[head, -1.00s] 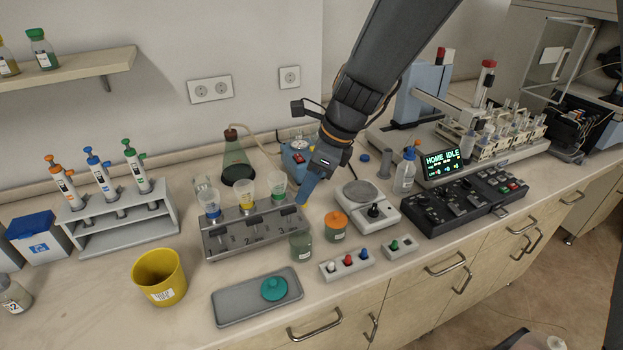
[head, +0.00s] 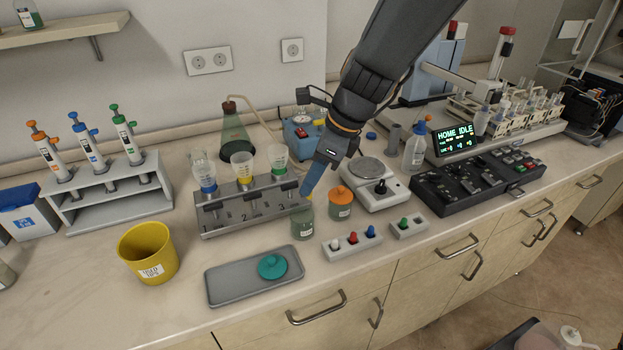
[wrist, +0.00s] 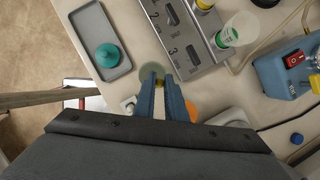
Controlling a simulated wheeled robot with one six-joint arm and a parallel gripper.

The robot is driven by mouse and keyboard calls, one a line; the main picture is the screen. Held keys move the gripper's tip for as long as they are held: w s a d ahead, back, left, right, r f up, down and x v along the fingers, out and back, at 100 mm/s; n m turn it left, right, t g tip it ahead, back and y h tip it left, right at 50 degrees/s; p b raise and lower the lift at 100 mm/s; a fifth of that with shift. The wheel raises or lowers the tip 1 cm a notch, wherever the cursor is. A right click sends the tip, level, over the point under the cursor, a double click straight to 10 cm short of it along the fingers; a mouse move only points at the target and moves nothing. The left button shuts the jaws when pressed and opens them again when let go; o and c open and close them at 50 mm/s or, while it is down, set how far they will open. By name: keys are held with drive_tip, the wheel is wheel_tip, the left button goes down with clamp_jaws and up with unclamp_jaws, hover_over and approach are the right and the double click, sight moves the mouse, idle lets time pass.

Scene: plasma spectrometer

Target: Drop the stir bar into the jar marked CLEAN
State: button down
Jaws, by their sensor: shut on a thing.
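My gripper (head: 306,193) points down with its blue fingers just above a greenish open glass jar (head: 302,222). In the wrist view, the fingertips (wrist: 160,78) overlap the jar's round mouth (wrist: 150,70). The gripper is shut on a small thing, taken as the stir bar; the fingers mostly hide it. The jar has a pale label that I cannot read. A second jar with an orange lid (head: 341,195) stands just to its right. A teal lid (head: 272,267) lies on a grey tray (head: 225,289) in front.
The numbered funnel rack (head: 240,219) is close on the jar's left. Switch boxes (head: 352,244) lie in front and right. A scale (head: 383,190) stands behind right. A yellow bin (head: 148,252) is at left. The counter between bin and rack is clear.

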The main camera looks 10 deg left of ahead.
drive_tip(key=c, duration=1.7)
unclamp_jaws()
drive_tip(key=shift+r, duration=0.1)
drive_tip(key=b+v, duration=0.1)
drive_tip(key=v, duration=0.6)
drive_tip(key=shift+d+r, duration=0.15)
drive_tip(key=shift+r, duration=0.2)
drive_tip(key=s+d+f+n+h, duration=0.1)
drive_tip(key=s+d+f+n, duration=0.2)
drive_tip(key=d+n, duration=0.3)
drive_tip(key=s+d+f+n+h, duration=0.2)
drive_tip(key=d+n, duration=0.4)
drive_tip(key=d, duration=0.4)
drive_tip(key=s+d+f+n+t+h, duration=0.1)
drive_tip(key=s+d+f+n, duration=0.3)
drive_tip(key=d+f+n, duration=0.2)
drive_tip(key=shift+d+f+n+h, duration=0.1)
drive_tip(key=shift+d+n+h, duration=0.3)
drive_tip(key=shift+d, duration=1)
